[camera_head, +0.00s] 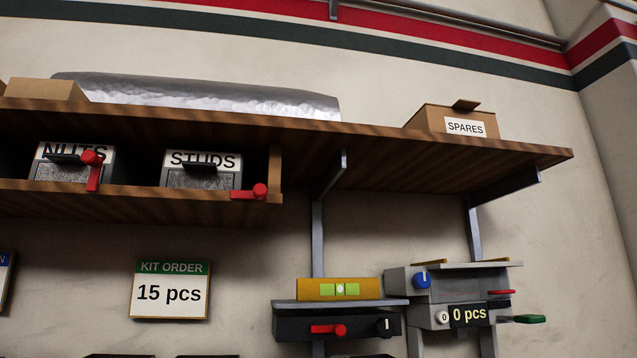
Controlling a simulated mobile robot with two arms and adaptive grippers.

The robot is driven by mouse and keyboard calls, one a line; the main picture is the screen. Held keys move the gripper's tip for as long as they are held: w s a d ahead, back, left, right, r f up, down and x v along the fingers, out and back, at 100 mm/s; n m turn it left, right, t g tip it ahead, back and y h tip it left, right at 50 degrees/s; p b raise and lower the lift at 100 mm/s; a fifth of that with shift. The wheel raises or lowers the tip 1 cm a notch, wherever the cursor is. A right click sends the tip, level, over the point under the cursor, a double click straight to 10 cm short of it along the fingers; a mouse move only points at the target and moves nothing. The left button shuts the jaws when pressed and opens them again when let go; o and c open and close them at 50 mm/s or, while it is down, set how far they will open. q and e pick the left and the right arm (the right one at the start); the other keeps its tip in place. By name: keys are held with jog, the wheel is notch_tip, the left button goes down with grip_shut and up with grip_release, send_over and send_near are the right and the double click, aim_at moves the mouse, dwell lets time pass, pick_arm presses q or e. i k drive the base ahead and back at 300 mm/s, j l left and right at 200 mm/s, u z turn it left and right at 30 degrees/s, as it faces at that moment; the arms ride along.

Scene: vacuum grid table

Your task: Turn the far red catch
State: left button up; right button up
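Several red handles are in view. One red catch (93,171) is at the NUTS bin (66,172), with its arm hanging down from a round knob. Another red catch (249,192) is at the lower right of the STUDS bin (202,178), lying nearly level with its knob at the right end. A third red catch (328,329) lies level on a black box under a small shelf. I cannot tell which one counts as the far one. Neither gripper can be made out.
A wooden shelf (470,168) bears a SPARES box (450,120). A grey counter (440,275) reading "0 pcs" has a red lever (501,293) and a green lever (529,319). A yellow level (316,289) lies left of it. Dark shapes cut the bottom edge.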

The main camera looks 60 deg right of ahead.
aim_at(260, 191)
jog(key=z, duration=1.55)
